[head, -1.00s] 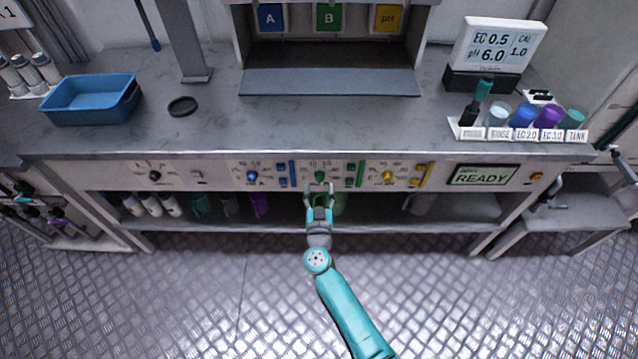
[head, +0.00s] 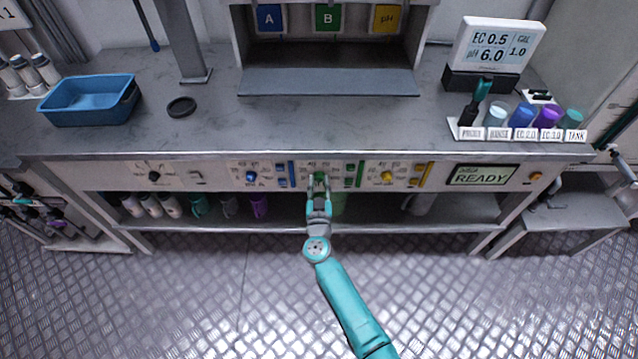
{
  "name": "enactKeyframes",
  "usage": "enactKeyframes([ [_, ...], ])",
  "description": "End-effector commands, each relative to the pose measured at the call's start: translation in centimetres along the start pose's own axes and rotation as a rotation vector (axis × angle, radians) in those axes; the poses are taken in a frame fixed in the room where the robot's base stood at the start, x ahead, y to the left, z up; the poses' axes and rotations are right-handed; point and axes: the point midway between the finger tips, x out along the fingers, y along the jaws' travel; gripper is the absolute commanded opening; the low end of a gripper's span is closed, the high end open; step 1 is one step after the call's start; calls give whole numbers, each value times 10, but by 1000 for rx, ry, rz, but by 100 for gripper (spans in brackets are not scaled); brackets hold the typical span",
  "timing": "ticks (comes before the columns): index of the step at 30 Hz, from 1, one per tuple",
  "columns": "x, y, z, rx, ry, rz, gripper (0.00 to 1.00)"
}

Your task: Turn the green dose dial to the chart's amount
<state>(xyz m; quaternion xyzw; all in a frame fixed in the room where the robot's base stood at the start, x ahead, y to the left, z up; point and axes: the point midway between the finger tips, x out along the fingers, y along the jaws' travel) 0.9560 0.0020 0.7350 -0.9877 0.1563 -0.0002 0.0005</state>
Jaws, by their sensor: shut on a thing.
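The green dose dial (head: 319,177) sits in the middle of the white control panel on the bench front. My gripper (head: 319,182) is at the dial, with its fingers shut around it from the front. The fingers cover most of the dial, so its pointer cannot be read. Small scale numbers stand around it but are too small to read. No dose chart can be made out in this view.
On the panel, a blue dial (head: 251,176) is to the left and a yellow dial (head: 387,176) to the right. A screen (head: 482,177) reads READY. A green B container (head: 328,18) stands above.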

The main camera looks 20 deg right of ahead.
Motion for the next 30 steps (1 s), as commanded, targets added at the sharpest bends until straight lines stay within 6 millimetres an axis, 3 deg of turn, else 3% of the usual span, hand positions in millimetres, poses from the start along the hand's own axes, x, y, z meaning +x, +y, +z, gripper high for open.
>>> enactKeyframes([
  [11,0,0,0,117,0,0,0],
  [30,1,0,0,697,0,1,0],
])
